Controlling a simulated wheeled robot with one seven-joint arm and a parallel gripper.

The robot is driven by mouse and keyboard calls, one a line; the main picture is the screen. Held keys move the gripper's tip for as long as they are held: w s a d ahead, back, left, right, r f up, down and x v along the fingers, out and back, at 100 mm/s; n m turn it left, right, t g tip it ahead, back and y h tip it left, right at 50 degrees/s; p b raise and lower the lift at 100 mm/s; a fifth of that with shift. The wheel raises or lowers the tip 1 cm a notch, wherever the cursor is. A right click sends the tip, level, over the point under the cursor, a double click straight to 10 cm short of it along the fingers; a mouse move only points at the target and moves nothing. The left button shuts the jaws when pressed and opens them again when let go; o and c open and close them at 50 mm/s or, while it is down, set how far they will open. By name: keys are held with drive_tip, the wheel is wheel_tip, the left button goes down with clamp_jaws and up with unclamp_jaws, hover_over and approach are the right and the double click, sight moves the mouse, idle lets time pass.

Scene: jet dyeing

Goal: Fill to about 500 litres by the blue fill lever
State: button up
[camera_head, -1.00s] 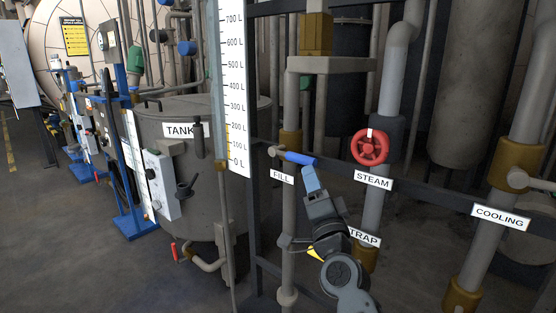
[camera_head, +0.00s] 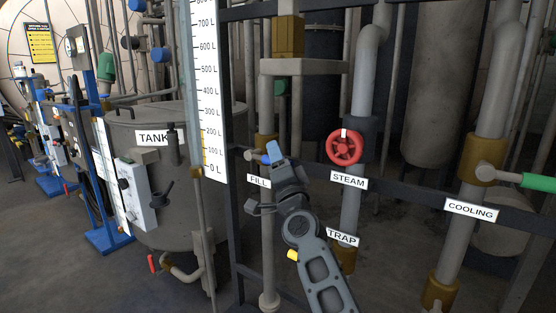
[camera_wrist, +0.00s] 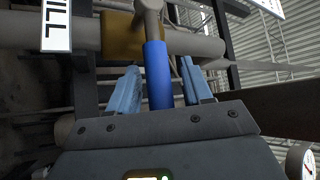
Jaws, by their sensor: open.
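The blue fill lever (camera_wrist: 158,78) runs from its grey valve stem toward me in the wrist view. My gripper (camera_head: 273,152) is open, with one light-blue finger on each side of the lever and a gap showing on both sides. In the head view my gripper hides most of the lever, above the FILL label (camera_head: 258,181). The label also shows in the wrist view (camera_wrist: 56,25). The white level scale (camera_head: 210,105), marked in litres from 0 upward, stands left of the fill pipe (camera_head: 267,240). I cannot read a clear level on it.
The red STEAM wheel (camera_head: 344,147) is close to the right of my gripper. The green COOLING lever (camera_head: 540,182) is farther right. A dark rail crosses behind the labels. The grey tank (camera_head: 190,215) stands to the left, behind the scale.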

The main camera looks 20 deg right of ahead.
drive_tip(key=shift+c, duration=0.2)
clamp_jaws()
drive_tip(key=shift+d+r+p, duration=0.1)
drive_tip(key=shift+p, duration=0.2)
